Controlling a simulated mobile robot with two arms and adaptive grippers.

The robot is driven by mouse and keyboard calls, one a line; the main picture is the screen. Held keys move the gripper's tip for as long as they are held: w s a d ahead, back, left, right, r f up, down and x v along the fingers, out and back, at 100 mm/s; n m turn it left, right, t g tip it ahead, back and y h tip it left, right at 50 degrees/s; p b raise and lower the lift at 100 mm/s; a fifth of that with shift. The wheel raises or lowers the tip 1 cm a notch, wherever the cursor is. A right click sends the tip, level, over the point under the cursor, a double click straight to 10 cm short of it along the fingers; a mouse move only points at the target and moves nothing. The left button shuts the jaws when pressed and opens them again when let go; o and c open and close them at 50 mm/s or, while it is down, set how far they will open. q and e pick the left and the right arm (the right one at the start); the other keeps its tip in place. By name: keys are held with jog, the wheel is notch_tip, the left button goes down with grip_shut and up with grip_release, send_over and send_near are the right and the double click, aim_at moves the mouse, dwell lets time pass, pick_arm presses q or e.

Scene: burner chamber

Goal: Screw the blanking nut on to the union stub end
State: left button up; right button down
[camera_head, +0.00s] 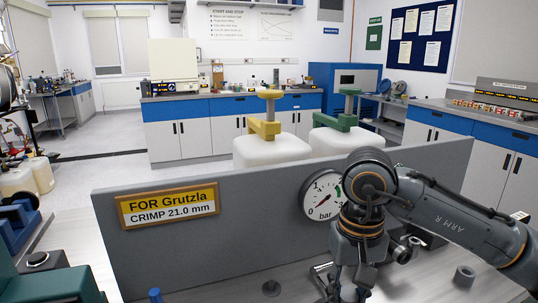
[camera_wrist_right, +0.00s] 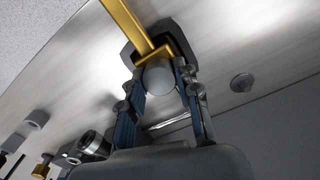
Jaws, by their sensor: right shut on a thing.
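My right gripper (camera_head: 347,290) points down at the bench in front of the gauge in the head view. In the right wrist view my right gripper (camera_wrist_right: 158,64) is shut on a light grey round piece (camera_wrist_right: 158,78). A gold bar (camera_wrist_right: 128,22) runs from the upper edge down to this piece; I cannot tell whether they are joined. I cannot tell whether the piece is the blanking nut or the stub end. A short grey nut-like cylinder (camera_head: 464,276) stands on the bench at the right. My left gripper is not in view.
A grey upright panel (camera_head: 255,222) with a pressure gauge (camera_head: 322,195) and a yellow sign (camera_head: 168,204) stands behind the bench. A dark disc (camera_head: 271,288) is on the bench. A metal fitting (camera_wrist_right: 92,146) lies lower left in the wrist view. Two white containers (camera_head: 272,150) stand behind the panel.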

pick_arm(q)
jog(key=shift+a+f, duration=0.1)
pick_arm(e)
jog(key=shift+f, duration=0.2)
jog(key=shift+f+m+b, duration=0.1)
jog(key=shift+m+b, duration=0.25)
jog(key=shift+m, duration=0.85)
jog(key=m, duration=0.3)
jog(key=shift+b, duration=0.3)
jog(key=m, duration=0.4)
jog(key=shift+s+b, duration=0.1)
jog(key=shift+b, duration=0.2)
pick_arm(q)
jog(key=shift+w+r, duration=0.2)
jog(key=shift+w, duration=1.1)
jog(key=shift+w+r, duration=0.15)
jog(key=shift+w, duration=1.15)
pick_arm(e)
jog(key=shift+m, duration=1.1)
